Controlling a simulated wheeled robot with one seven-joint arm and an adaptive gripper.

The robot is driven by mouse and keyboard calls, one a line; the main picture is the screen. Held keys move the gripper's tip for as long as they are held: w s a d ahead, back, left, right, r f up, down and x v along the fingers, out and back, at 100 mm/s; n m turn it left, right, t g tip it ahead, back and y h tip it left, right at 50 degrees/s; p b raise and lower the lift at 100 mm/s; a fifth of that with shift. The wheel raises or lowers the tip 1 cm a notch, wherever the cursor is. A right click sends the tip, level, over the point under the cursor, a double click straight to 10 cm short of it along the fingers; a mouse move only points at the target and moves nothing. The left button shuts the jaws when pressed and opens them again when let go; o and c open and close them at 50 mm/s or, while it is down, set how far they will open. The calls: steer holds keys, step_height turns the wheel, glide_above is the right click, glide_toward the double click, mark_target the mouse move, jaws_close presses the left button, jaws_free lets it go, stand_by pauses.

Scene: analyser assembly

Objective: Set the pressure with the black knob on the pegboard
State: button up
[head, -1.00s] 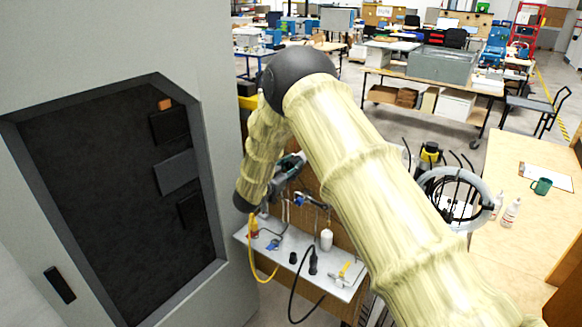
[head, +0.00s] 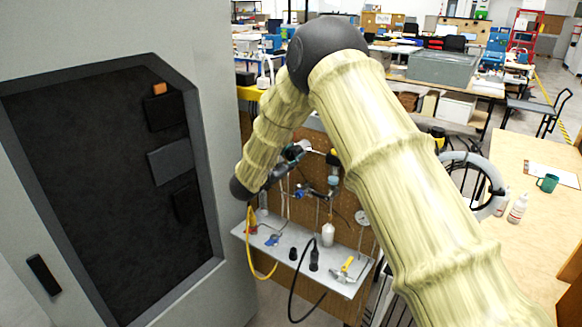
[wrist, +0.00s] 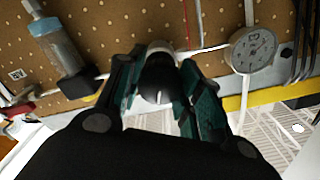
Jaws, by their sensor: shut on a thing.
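The black knob (wrist: 158,82) sits between the two teal-padded fingers of my gripper (wrist: 164,70) in the wrist view. It is round and dark with a pale mark on its face. My gripper is shut on it, against the brown pegboard (wrist: 120,22). A round white dial gauge (wrist: 252,48) is on the pegboard to the right of the knob. In the head view, my gripper (head: 298,150) is at the pegboard (head: 345,236), small and partly hidden by my arm. The knob cannot be made out there.
A blue-grey cylinder with a black end (wrist: 58,52) is left of my gripper. A narrow shelf (head: 285,262) below the pegboard holds a white bottle (head: 328,234) and small tools. A grey cabinet (head: 225,200) stands close on the left. A wooden table (head: 520,230) is at the right.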

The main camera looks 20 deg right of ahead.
steer(key=m+b, duration=0.1)
steer(key=b, duration=0.2)
steer(key=m+b, duration=0.2)
steer(key=b, duration=0.1)
steer(key=shift+f+m, duration=0.3)
steer(key=shift+f, duration=0.1)
steer(key=m+b, duration=0.4)
steer(key=b, duration=0.4)
steer(key=m+b, duration=0.4)
steer(key=b, duration=0.4)
steer(key=shift+f, duration=0.1)
steer(key=m+b, duration=0.4)
steer(key=b, duration=0.2)
steer(key=shift+f, duration=0.1)
steer(key=m+b, duration=0.5)
steer(key=b, duration=0.4)
steer(key=m+b, duration=0.4)
steer(key=b, duration=0.4)
steer(key=shift+f, duration=0.1)
steer(key=m+b, duration=0.4)
steer(key=b, duration=0.2)
steer(key=m+b, duration=0.1)
steer(key=shift+r+m+b, duration=0.25)
steer(key=shift+m+b, duration=0.05)
steer(key=shift+a+r, duration=0.1)
